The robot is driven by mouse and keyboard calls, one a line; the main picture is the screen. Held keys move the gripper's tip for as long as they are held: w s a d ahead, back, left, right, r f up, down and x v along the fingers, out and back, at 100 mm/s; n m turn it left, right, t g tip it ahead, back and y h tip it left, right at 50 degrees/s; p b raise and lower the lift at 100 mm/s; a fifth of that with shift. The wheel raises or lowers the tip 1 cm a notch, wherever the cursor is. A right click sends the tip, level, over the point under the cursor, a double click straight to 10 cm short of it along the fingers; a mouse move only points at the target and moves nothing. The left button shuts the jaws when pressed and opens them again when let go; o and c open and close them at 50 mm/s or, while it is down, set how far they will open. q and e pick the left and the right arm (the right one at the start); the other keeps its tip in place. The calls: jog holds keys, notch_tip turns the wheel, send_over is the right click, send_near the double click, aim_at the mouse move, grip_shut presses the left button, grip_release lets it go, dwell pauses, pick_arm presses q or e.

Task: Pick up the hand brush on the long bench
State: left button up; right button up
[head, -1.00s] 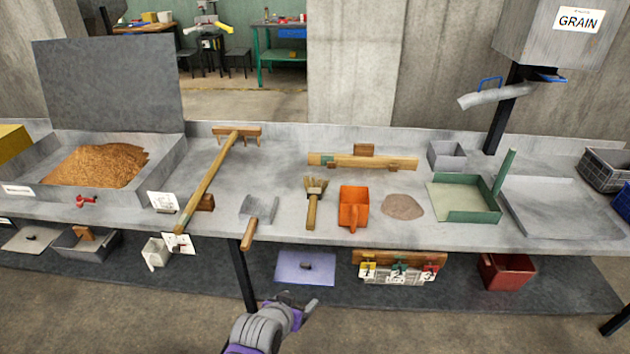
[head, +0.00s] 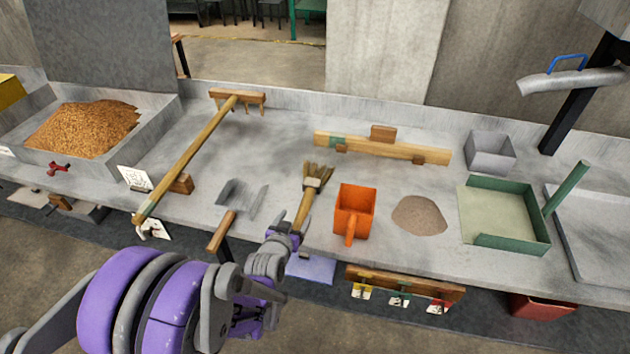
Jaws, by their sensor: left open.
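The hand brush (head: 306,206) lies on the long bench (head: 275,140), with its pale bristles pointing to the back and its wooden handle toward the front edge. My left gripper (head: 296,232) is open at the front end of the handle. The handle's near end is partly hidden by the gripper. I cannot tell whether the fingers touch the handle or stand around it. My right gripper is not in view.
A metal scoop (head: 240,201) lies left of the brush and an orange scoop (head: 354,212) close on its right. A long wooden rake (head: 190,155) lies further left. A grain pile (head: 421,214) and a green tray (head: 540,224) are to the right.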

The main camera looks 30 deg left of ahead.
aim_at(303, 211)
pick_arm(q)
jog(key=x, duration=0.3)
jog(key=shift+f, duration=0.15)
jog(key=x, duration=0.3)
jog(key=f+b+x, duration=0.1)
jog(key=x, duration=0.1)
jog(key=shift+d+f, duration=0.1)
jog(key=shift+d, duration=0.1)
grip_shut()
dwell(1.0)
